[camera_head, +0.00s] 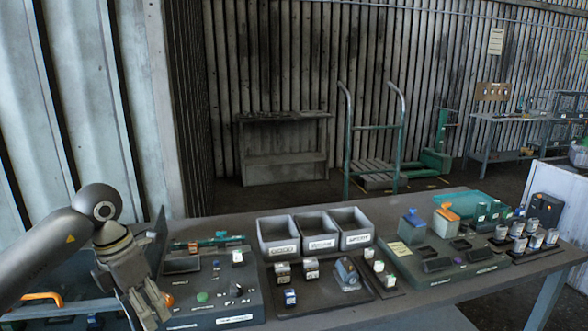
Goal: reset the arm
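My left arm comes in from the left, and its gripper (150,312) points down over the left front of the workbench (425,318). It is beside the left grey fixture board (240,318), in front of its left edge in the picture. The fingers are small and seen at a slant, so I cannot tell how far apart they are. I see nothing clearly held between them. My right gripper is not in view.
Three grey bins (277,236) stand mid-bench behind a dark tray (308,303) with small blocks and a motor-like part (347,273). A larger fixture board (447,266) fills the right side. An orange-handled item (42,296) lies far left. The front middle of the bench is clear.

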